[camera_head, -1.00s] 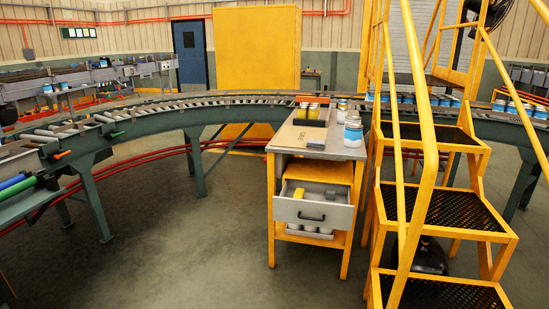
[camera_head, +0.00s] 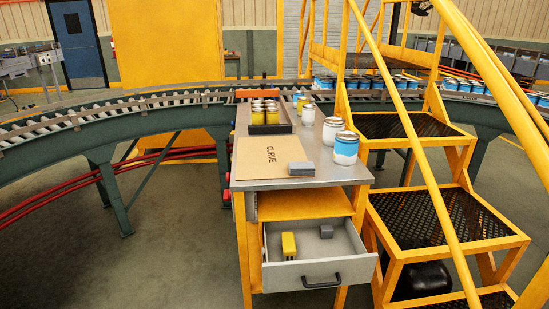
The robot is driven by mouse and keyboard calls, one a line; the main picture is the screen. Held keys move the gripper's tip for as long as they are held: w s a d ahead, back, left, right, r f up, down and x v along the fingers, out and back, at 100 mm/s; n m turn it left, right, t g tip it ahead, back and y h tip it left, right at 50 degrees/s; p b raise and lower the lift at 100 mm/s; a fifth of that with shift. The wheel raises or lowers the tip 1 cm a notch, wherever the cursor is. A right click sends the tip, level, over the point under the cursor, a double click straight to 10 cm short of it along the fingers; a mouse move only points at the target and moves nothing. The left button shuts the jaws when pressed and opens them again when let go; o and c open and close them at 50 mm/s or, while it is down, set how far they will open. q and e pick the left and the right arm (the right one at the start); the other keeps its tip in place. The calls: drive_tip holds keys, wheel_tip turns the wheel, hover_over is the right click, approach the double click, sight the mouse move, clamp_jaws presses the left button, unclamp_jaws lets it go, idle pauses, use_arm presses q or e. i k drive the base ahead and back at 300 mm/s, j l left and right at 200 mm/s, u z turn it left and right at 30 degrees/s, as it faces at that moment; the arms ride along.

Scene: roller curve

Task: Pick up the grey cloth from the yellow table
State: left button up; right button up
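The yellow table (camera_head: 244,225) stands at the middle, with a yellow frame, a grey top and an open front drawer (camera_head: 305,275). A small flat grey block-like thing, seemingly the folded grey cloth (camera_head: 301,169), lies on the top near the front edge, partly over or against the brown "CURVE" board (camera_head: 262,157). A smaller grey thing (camera_head: 326,231) and a yellow thing (camera_head: 289,245) lie in the drawer; I cannot tell what the grey one is made of. Neither of my grippers is in view.
White-and-blue cans (camera_head: 346,149) stand right of the cloth, and a tray of yellow cans (camera_head: 272,126) stands behind. Yellow steps (camera_head: 440,220) stand close to the table's right. A roller conveyor (camera_head: 130,110) curves behind. The floor (camera_head: 180,260) at the left front is clear.

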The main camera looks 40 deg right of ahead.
sight(296, 168)
drive_tip(key=i+z, duration=0.35)
drive_tip(key=i+j+z, duration=0.2)
drive_tip(key=i+z, duration=0.2)
drive_tip(key=i+j+z, duration=0.35)
drive_tip(key=i+l, duration=0.05)
drive_tip(key=i, duration=0.1)
